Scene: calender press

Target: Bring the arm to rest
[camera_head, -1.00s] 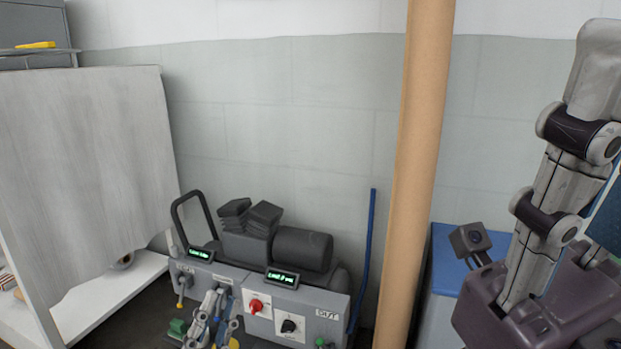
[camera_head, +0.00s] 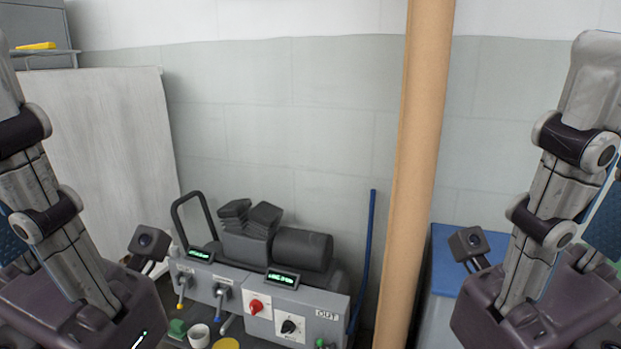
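My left arm (camera_head: 55,235) is folded at the left side of the head view. My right arm (camera_head: 555,190) is folded at the right side, nearly its mirror image. A small dark camera is mounted by each arm's purple-grey lower part. The fingers of both grippers are outside the picture, so I see neither their opening nor anything held. The grey calender press (camera_head: 262,300) stands between the arms, with dark rollers, two lit green displays, a red knob and a black knob. Neither visible arm part touches it.
A white cup-like object (camera_head: 199,335) and a yellow disc (camera_head: 227,344) are at the press's front. A tan vertical post (camera_head: 415,170) stands right of the press, before a blue-topped cabinet (camera_head: 445,262). A pale panel (camera_head: 115,140) is behind my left arm.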

